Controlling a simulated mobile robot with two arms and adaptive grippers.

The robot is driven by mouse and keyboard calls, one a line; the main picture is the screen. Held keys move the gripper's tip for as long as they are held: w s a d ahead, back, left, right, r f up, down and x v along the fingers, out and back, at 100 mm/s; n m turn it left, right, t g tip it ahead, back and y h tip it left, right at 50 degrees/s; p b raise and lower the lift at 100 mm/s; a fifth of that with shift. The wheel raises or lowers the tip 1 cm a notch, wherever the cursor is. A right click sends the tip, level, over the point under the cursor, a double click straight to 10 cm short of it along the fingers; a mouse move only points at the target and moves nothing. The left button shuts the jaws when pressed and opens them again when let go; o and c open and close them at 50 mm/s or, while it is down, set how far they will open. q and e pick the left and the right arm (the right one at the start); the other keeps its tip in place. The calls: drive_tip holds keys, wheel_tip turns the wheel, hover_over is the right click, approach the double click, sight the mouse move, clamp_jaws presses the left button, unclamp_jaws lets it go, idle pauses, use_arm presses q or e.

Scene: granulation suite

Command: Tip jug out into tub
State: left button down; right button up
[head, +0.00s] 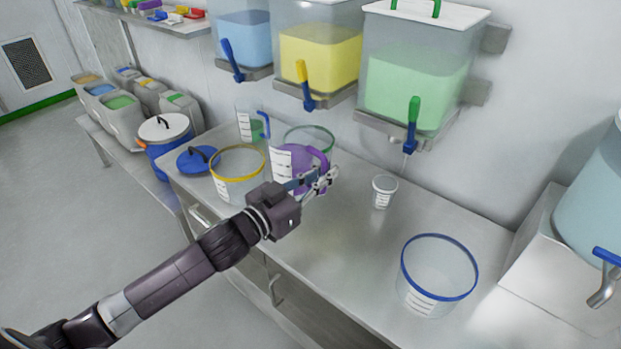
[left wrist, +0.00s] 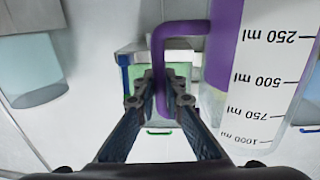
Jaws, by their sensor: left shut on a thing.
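My left gripper (head: 322,182) is shut on the purple handle (left wrist: 160,75) of a clear jug (head: 290,165) holding purple liquid. The jug looks about upright; I cannot tell whether its base touches the bench. In the left wrist view its side (left wrist: 265,95) shows marks from 250 to 1000 ml, with purple at the 250 end. Three clear tubs stand on the bench: a yellow-rimmed one (head: 238,175) just left of the jug, a green-rimmed one (head: 310,133) behind it, partly hidden, and a blue-rimmed one (head: 439,275) at the front right, looking empty. My right gripper is out of view.
Wall tanks with blue, yellow and green (head: 415,95) liquid have taps above the bench. A small cup (head: 384,191) stands under the green tap. Another jug (head: 250,125) and a blue lid (head: 197,159) lie behind left. Bare bench (head: 345,240) lies before the blue-rimmed tub.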

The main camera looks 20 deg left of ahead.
use_arm(q)
drive_tip(key=shift+r, duration=0.25)
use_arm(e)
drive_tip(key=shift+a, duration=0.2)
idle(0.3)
